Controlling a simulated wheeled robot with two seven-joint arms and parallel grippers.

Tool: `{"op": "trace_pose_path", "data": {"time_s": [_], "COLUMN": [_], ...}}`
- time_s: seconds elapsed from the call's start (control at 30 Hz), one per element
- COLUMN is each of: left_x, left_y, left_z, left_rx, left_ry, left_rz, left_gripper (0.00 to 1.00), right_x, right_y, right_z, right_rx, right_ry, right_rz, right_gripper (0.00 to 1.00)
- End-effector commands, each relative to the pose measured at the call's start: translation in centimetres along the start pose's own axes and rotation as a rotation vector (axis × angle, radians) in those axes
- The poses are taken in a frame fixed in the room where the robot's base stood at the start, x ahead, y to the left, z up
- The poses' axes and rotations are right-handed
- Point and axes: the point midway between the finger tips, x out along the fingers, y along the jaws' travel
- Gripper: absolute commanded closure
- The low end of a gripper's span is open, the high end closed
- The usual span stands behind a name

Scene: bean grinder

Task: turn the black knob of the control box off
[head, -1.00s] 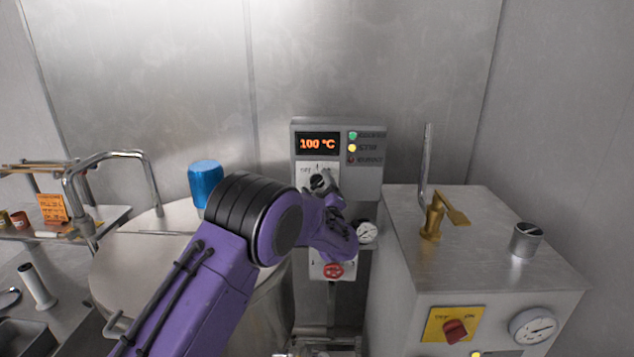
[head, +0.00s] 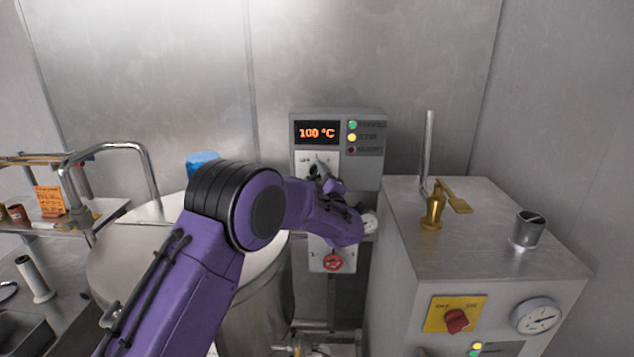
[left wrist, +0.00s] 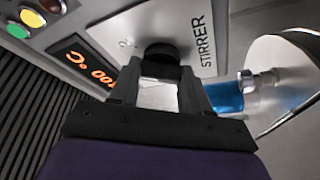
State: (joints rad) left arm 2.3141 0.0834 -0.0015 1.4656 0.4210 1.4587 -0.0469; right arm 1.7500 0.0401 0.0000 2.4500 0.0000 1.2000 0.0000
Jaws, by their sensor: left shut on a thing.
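The grey control box (head: 367,172) is on the back wall, with an orange display (head: 317,132) reading 100 °C. Its black knob (head: 313,170) sits on a light plate below the display, partly covered by my left gripper (head: 321,175). In the left wrist view the knob (left wrist: 160,53) shows between the fingertips of my left gripper (left wrist: 160,74), on a plate marked STIRRER (left wrist: 198,35). The gripper is shut on it. The knob's exact pointing is hard to tell. My right gripper is out of view.
A steel vat with a blue part (head: 201,160) stands left. A metal cabinet (head: 500,245) with a brass tap (head: 433,210) and red knob (head: 456,320) stands right.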

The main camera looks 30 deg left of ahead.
Motion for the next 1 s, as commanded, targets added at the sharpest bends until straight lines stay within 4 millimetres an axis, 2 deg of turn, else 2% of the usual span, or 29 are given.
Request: {"op": "trace_pose_path", "data": {"time_s": [0.1, 1.0], "left_x": [-0.1, -0.1], "left_y": [-0.4, -0.4], "left_z": [0.2, 0.1], "left_rx": [-0.101, -0.888], "left_ry": [0.002, 0.002], "left_rz": [-0.042, -0.371], "left_gripper": [0.84, 0.84], "right_x": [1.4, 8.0], "right_y": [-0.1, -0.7], "right_z": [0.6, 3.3], "right_rx": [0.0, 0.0], "right_ry": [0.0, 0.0], "right_rz": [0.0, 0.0], "right_gripper": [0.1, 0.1]}}
